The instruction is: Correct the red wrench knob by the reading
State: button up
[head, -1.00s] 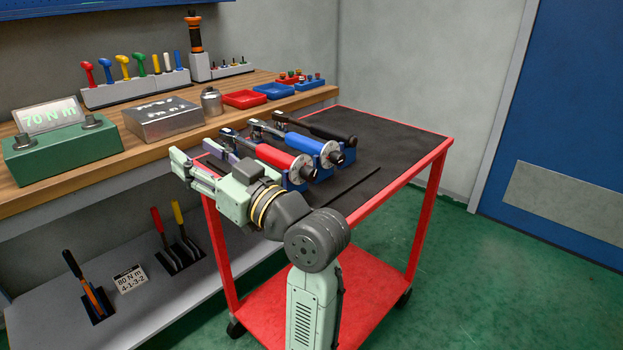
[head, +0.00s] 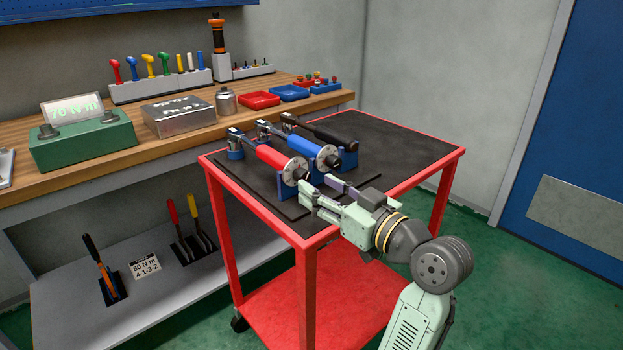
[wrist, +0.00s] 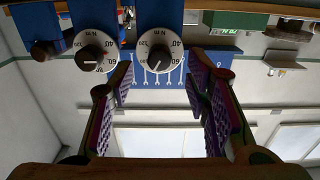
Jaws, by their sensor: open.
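The red torque wrench (head: 278,158) lies in a blue holder, its round dial and dark knob (head: 301,173) facing my gripper. My gripper (head: 316,188) is open and empty, its fingertips just short of this knob. In the upside-down wrist view, the dial that seems to be the red wrench's (wrist: 160,49) sits beyond the gap between my fingers. Its dark knob has a white line pointing down-left; the small numbers are hard to read. A green tester (head: 82,142) on the bench has a screen (head: 72,109) reading 70 N m.
The blue wrench (head: 305,147) and black wrench (head: 322,130) lie beside the red one on the red cart (head: 447,165). A sign (head: 145,266) on the lower shelf reads 80 N m, 4-1-3-2. The cart top's right side is clear.

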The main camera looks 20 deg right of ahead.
aim_at(306, 179)
jog(key=shift+x, duration=1.8)
jog(key=shift+c, duration=0.5)
grip_shut()
